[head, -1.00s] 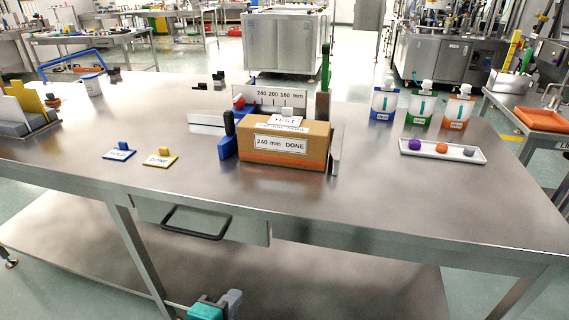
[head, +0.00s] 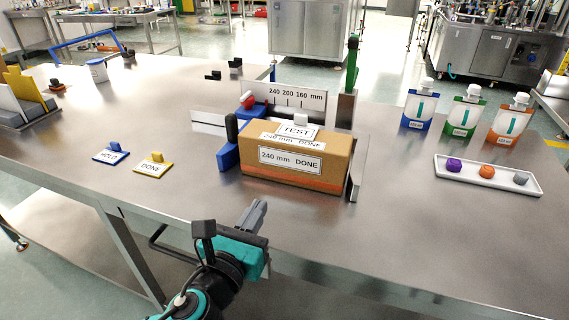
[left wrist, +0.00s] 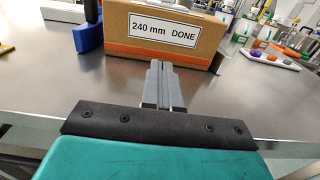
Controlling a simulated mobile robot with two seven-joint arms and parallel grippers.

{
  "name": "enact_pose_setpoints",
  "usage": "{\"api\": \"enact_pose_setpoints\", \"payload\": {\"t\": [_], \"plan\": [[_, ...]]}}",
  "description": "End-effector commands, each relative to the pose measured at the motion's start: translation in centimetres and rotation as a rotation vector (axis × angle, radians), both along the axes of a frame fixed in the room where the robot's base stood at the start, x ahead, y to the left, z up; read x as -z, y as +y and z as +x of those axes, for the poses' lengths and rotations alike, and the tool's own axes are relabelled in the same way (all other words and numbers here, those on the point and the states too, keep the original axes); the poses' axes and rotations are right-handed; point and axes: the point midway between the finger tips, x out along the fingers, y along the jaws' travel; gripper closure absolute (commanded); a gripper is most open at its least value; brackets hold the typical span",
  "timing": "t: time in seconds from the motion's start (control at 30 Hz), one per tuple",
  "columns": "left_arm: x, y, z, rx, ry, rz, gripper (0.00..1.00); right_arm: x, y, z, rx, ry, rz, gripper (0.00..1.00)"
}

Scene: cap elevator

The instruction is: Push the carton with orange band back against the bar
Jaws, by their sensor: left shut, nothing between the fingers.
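The carton with orange band (head: 297,158) is a brown box labelled "240 mm DONE", with a white TEST tag (head: 297,130) on top. It stands upright on the steel table, between a blue stop with a black knob (head: 229,147) on the left and a metal plate (head: 357,168) on the right. Behind it is the bar (head: 284,97) marked 240 200 160 mm; the carton hides whether they touch. My left gripper (head: 257,210) is shut and empty, in front of the carton near the table's front edge. In the left wrist view, its fingers (left wrist: 158,75) point at the carton's front face (left wrist: 160,35).
Blue HOLD (head: 111,153) and yellow DONE (head: 154,165) signs stand at left. A white tray (head: 487,174) with coloured knobs and several pouches (head: 465,112) stand at right. The tabletop directly before the carton is clear.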

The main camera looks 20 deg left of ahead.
Motion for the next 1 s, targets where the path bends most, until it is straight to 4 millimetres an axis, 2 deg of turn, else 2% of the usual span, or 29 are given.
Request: {"api": "enact_pose_setpoints", "payload": {"t": [0.6,0.8,1.0], "plan": [[-0.1,-0.4,11.1,0.000,-0.001,-0.003,1.00,-0.2,-0.1,-0.3,-0.003,0.008,-0.005,0.57],[-0.1,-0.5,12.8,0.001,0.000,-0.003,1.00,-0.3,-0.1,-0.1,-0.003,0.003,-0.005,0.57],[0.0,-0.5,13.1,0.001,0.001,-0.002,1.00,-0.4,-0.1,0.1,-0.003,0.000,-0.005,0.57]]}}
